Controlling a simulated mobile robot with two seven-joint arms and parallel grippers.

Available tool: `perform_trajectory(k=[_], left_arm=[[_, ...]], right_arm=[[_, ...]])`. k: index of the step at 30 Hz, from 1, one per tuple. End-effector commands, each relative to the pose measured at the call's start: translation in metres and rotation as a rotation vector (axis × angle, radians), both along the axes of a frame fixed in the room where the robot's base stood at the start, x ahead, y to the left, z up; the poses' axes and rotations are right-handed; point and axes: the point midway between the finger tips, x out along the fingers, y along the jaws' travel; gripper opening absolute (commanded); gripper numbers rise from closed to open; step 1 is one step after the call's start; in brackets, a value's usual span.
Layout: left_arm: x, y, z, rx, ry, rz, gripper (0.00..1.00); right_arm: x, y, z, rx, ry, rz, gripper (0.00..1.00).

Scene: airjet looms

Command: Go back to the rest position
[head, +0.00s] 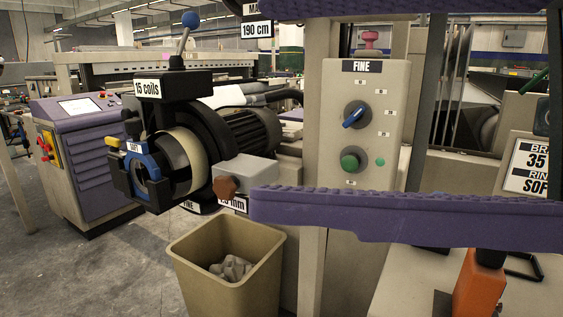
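Neither of my grippers shows in the head view, so I cannot see how they stand. No rest position is marked in the picture.
A purple textured bar (400,215) crosses close in front at right. A beige bin (230,277) with crumpled grey waste stands below the feeder. An orange part (480,285) is at lower right. A purple-sided machine (90,150) stands at left; grey floor (110,275) is open at lower left.

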Motion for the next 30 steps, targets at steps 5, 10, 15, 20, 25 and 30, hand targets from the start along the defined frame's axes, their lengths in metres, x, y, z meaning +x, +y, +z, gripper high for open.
perform_trajectory(k=[5, 10, 15, 20, 25, 30], left_arm=[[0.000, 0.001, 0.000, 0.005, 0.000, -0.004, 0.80], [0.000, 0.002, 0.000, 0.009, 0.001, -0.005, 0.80], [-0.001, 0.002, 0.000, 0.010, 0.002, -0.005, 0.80], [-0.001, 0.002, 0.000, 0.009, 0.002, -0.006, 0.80], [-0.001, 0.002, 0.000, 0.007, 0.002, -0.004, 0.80], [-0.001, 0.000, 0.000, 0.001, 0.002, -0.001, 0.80]], right_arm=[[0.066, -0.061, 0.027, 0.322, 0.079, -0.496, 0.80], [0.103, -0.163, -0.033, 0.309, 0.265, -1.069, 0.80], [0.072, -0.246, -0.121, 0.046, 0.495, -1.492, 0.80], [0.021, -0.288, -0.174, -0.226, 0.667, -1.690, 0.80], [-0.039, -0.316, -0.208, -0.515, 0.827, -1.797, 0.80], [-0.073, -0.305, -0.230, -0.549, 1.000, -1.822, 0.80]])
